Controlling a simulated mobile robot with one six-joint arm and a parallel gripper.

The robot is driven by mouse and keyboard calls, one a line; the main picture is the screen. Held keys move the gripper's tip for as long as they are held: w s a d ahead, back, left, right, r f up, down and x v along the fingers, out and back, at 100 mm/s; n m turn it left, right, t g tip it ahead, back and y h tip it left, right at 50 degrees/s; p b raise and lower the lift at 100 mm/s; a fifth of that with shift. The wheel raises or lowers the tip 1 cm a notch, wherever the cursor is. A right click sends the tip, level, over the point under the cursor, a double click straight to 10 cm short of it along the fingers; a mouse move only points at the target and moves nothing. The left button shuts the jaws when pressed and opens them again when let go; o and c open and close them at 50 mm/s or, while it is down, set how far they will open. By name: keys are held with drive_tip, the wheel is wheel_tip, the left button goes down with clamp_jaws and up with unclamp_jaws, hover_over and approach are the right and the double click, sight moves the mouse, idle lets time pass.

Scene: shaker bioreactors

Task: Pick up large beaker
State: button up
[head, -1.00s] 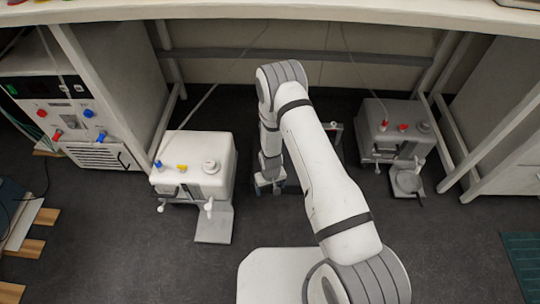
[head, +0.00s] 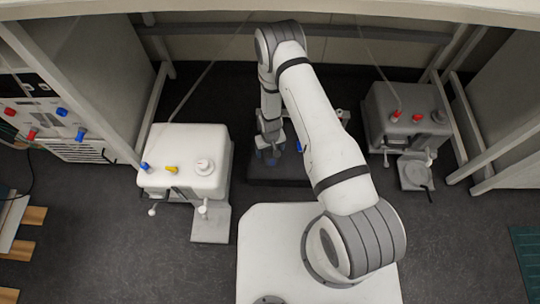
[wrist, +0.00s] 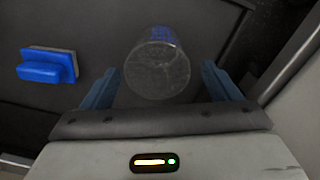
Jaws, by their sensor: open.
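The large beaker, a clear glass vessel with blue markings (wrist: 158,68), shows in the wrist view just beyond and between the fingers of my gripper (wrist: 162,88). The two blue fingers are spread wide, one on each side of its lower part in the picture. I cannot make out the beaker in that view.
A blue block-like object (wrist: 48,66) lies left of the beaker. A white device with blue and yellow knobs (head: 185,160) stands left of my arm, and a grey device with red knobs (head: 408,118) stands right. Bench legs (head: 465,130) and the overhead bench edge (head: 350,8) bound the space.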

sight(271, 155)
drive_tip(key=f+b, duration=0.1)
drive_tip(key=f, duration=0.1)
drive_tip(key=f+b, duration=0.1)
drive_tip(key=f, duration=0.2)
drive_tip(key=shift+s+d, duration=0.15)
drive_tip(key=shift+d, duration=0.05)
drive_tip(key=shift+c, duration=0.5)
drive_tip(key=c, duration=1)
drive_tip(key=shift+r, duration=0.1)
